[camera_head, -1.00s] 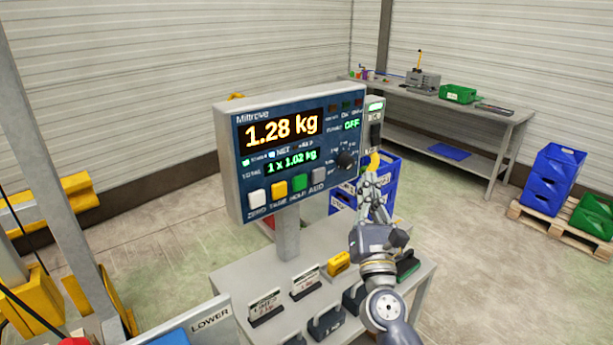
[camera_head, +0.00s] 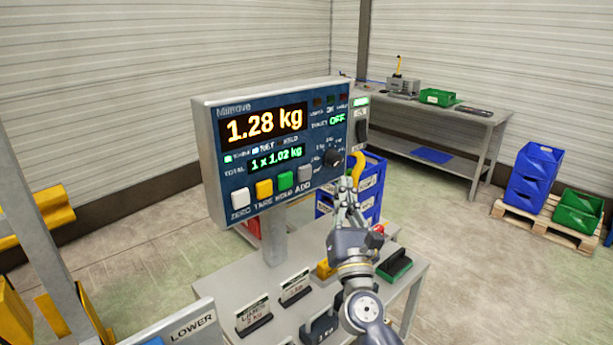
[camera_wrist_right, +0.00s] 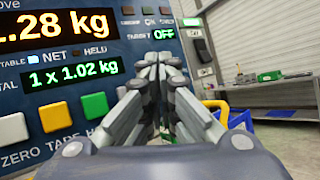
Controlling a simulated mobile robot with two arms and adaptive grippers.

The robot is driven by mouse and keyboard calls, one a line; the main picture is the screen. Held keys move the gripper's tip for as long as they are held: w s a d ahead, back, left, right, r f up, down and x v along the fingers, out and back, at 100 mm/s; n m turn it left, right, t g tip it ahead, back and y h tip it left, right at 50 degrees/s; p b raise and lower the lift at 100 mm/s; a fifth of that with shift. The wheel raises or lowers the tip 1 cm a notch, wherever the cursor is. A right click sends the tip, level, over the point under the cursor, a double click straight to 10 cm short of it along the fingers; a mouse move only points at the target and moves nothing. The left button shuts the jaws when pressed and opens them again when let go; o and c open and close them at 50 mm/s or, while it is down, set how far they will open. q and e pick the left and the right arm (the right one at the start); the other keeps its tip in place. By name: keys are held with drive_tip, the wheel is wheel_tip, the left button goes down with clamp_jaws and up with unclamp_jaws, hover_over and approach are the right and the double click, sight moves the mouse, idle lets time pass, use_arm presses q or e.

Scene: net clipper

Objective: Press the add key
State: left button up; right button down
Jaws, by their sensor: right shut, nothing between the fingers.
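The scale's indicator panel (camera_head: 222,150) stands on a post and reads 1.28 kg, with a total line of 1 x 1.02 kg. The add key (camera_head: 305,175) is the grey square, rightmost in the bottom row, labelled ADD. White (camera_head: 240,199), orange (camera_head: 264,189) and green (camera_head: 286,181) keys sit to its left. My right gripper (camera_head: 345,183) is shut and empty, right of the add key in the head view and apart from it there. In the wrist view its fingers (camera_wrist_right: 156,62) hide most of the add key (camera_wrist_right: 122,92). My left gripper is not in view.
Below, a small table (camera_head: 230,283) carries cards and weights. Blue crates (camera_head: 371,190) stand behind. A workbench (camera_head: 470,118) is farther back.

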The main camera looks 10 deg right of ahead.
sight(305, 173)
drive_tip(key=w+a+b, duration=0.3)
drive_tip(key=w+a, duration=0.1)
drive_tip(key=w, duration=0.2)
drive_tip(key=shift+w+a, duration=0.15)
drive_tip(key=shift+w, duration=0.05)
idle(0.4)
idle(1.0)
drive_tip(key=shift+w+a+b, duration=0.25)
drive_tip(key=shift+w+b, duration=0.15)
drive_tip(key=shift+w+a+b, duration=0.2)
drive_tip(key=shift+w+b, duration=0.05)
drive_tip(key=shift+b, duration=0.1)
idle(0.5)
drive_tip(key=shift+s+d, duration=0.1)
drive_tip(key=shift+s+d+p, duration=0.35)
drive_tip(key=shift+s+p, duration=0.1)
drive_tip(key=shift+s, duration=0.15)
